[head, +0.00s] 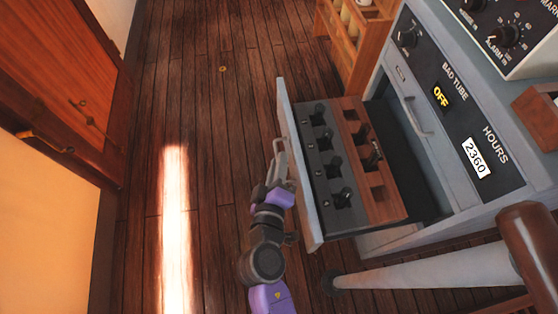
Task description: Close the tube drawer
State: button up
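The tube drawer (300,180) is pulled far out of the grey cabinet, and its front panel faces left. Inside it, several dark tubes sit in a grey rack (325,155) and a brown wooden rack (378,195). A metal handle is on the outer face of the front panel. My gripper (281,170), on my purple and grey arm, is at this face beside the handle. Its fingers overlap the handle in the picture, so I cannot tell whether they touch it or how far they are apart.
The grey cabinet (460,45) has a second, closed drawer with a handle (417,117). A wooden rack (355,55) stands behind the open drawer. A pale post (430,268) crosses the lower right. The plank floor (215,130) left of my arm is mostly clear, up to a wooden door (60,60).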

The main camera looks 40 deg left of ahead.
jog(key=shift+w+a, duration=0.15)
jog(key=shift+w, duration=0.05)
grip_shut()
jog(key=shift+f, duration=0.1)
dwell(1.3)
